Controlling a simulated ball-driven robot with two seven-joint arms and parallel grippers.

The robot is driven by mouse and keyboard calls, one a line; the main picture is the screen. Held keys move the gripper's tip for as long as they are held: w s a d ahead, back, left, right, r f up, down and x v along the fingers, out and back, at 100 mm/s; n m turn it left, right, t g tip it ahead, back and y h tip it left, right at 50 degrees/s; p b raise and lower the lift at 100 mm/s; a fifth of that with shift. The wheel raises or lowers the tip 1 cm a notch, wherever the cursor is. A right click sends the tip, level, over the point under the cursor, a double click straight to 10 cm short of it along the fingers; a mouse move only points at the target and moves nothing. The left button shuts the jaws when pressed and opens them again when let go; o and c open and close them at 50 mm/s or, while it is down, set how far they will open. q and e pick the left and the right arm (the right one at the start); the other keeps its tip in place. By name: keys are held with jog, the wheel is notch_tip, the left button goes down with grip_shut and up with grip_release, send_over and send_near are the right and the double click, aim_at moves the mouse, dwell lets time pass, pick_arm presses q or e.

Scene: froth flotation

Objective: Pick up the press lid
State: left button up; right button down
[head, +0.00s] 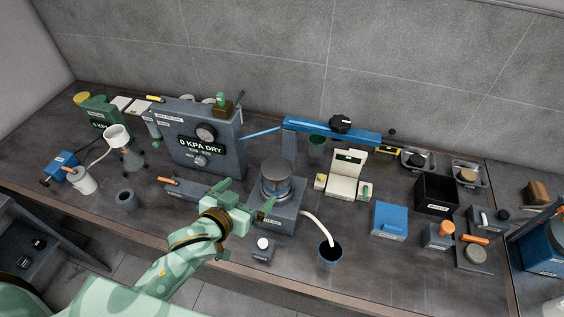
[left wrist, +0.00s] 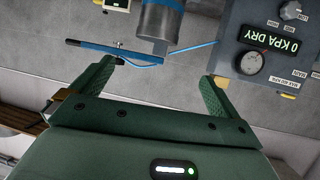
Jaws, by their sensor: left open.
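I cannot tell for sure which part is the press lid; the cylinder has a flat grey top, and a round grey piece with an orange handle (head: 476,254) lies on a dark plate at the right. In the left wrist view the open fingers (left wrist: 160,80) stand apart with nothing between them, and the grey cylinder (left wrist: 160,25) shows beyond them. My right gripper is not in view.
The grey panel reading 0 KPA DRY (head: 200,146) is at the back left. A hose runs to a dark blue cup (head: 330,253) in front. A white balance (head: 346,176) and blue box (head: 389,221) stand right.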

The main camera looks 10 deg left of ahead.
pick_arm(q)
send_near(275, 169)
jog(key=a+x, duration=0.1)
jog(key=x, duration=0.3)
jog(key=w, duration=0.1)
jog(key=w+d+f, duration=0.1)
jog(key=w+d, duration=0.1)
jog(key=w, duration=0.1)
jog(key=shift+w+f, duration=0.1)
jog(key=shift+f, duration=0.25)
jog(key=shift+w+d+f, duration=0.1)
jog(key=shift+w+f, duration=0.1)
jog(key=shift+w, duration=0.15)
jog(key=shift+s, duration=0.15)
jog(key=shift+c, duration=1.2)
jog(key=shift+r, duration=0.1)
jog(key=c, duration=0.9)
